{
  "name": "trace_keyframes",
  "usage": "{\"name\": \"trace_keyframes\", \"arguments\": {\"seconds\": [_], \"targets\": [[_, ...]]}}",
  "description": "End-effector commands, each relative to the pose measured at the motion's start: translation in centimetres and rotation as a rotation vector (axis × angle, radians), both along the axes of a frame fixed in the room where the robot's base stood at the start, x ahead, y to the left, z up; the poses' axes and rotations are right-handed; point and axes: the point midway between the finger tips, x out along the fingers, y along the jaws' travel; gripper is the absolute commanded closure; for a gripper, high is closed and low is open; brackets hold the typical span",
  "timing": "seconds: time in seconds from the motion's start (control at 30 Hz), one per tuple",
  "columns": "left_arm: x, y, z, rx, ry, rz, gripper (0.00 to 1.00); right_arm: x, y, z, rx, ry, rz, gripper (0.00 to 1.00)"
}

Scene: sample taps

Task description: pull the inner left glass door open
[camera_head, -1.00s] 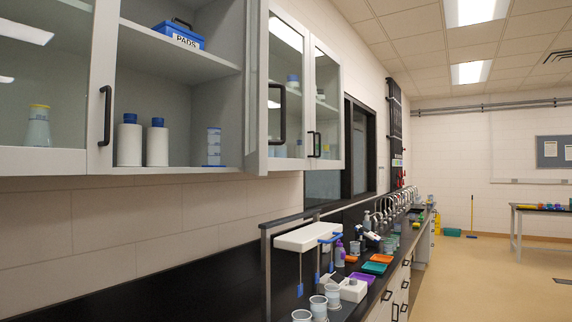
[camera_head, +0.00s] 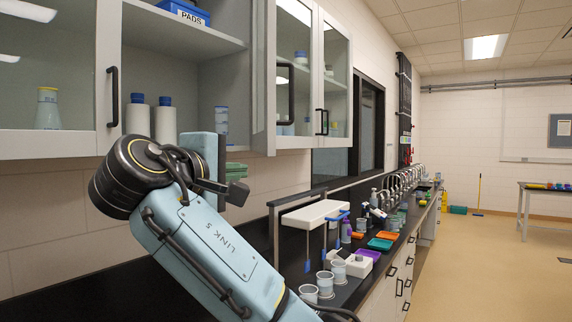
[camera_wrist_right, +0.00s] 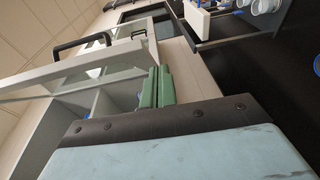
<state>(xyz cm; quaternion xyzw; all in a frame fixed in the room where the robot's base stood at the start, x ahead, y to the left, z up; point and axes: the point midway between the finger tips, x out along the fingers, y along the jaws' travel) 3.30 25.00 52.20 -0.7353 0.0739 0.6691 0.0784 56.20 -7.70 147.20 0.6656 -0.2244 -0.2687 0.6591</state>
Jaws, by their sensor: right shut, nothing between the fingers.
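A wall cabinet has a glass door (camera_head: 50,95) at the left, lying flat against the front, with a black upright handle (camera_head: 112,96) at its right edge. Right of its open bay is another framed glass door (camera_head: 295,75) with a black handle (camera_head: 285,95); I cannot tell how far it stands out. My right gripper (camera_head: 237,171) is below the open bay, apart from both handles. Its green fingers (camera_wrist_right: 158,88) are together and empty. The wrist view shows a door frame with a black handle (camera_wrist_right: 82,43) beyond the fingers. My left gripper is out of view.
White bottles (camera_head: 137,115) and a blue PADS box (camera_head: 183,12) stand in the open bay. A further glass door (camera_head: 336,80) follows on the right. Below, the black counter holds cups (camera_head: 325,283), a white stand (camera_head: 313,214) and coloured trays.

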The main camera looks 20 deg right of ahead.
Motion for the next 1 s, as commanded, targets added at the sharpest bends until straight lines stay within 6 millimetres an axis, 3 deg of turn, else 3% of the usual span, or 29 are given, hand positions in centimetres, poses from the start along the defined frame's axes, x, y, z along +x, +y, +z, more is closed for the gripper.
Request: {"name": "trace_keyframes", "arguments": {"seconds": [0.03,0.1,0.23,0.37,0.73,1.0], "targets": [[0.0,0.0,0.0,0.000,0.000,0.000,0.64,-1.0,0.2,1.8,-0.014,-0.025,-0.015,1.00],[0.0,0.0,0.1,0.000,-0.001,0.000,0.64,-1.9,0.4,3.2,-0.025,-0.043,-0.031,1.00],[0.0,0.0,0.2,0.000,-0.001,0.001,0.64,-2.2,0.0,4.2,-0.035,-0.056,-0.046,1.00],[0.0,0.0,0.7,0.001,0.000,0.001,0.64,-0.9,-1.2,4.2,-0.033,-0.054,-0.048,1.00],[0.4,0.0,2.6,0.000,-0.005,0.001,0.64,4.8,-6.6,4.3,-0.034,-0.053,-0.045,1.00],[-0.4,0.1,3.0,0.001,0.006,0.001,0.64,5.1,-10.0,4.0,-0.032,-0.051,-0.041,1.00]]}}
